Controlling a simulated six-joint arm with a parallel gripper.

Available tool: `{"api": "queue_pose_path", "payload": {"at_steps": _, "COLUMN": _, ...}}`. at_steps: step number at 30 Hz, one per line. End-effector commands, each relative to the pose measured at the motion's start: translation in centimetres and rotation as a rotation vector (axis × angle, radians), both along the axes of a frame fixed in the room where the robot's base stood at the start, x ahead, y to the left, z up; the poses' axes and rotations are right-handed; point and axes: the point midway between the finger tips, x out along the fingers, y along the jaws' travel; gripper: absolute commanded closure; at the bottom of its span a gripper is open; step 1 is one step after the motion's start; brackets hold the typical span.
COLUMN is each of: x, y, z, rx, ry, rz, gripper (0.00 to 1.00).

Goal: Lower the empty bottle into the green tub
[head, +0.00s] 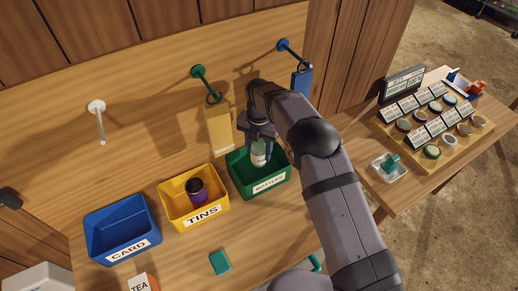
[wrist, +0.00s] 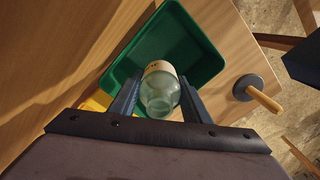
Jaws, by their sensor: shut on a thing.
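The empty bottle (head: 259,153) is clear pale-green glass with a light label. My gripper (head: 259,135) is shut on it and holds it upright over the green tub (head: 262,189), which is labelled BOTTLES. In the wrist view the bottle (wrist: 160,88) sits between the two fingers of my gripper (wrist: 158,98), with the open green tub (wrist: 198,75) behind it. The bottle's lower end is over the tub's opening in the head view. I cannot tell whether it touches the tub floor. My arm covers part of the tub's right side.
A yellow tub (head: 193,210) labelled TINS holds a dark tin (head: 196,190). A blue tub (head: 122,228) labelled CARD stands left of it. A teal block (head: 220,262) and a TEA box (head: 141,284) are in front.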

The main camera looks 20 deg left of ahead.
Motion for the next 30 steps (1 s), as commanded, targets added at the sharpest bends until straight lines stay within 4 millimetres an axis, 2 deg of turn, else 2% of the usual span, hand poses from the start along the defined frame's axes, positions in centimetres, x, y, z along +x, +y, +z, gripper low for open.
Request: {"api": "queue_pose_path", "payload": {"at_steps": 30, "x": 0.0, "y": 0.0, "z": -4.4, "rx": 0.001, "ry": -0.001, "rz": 0.000, "gripper": 0.82}}
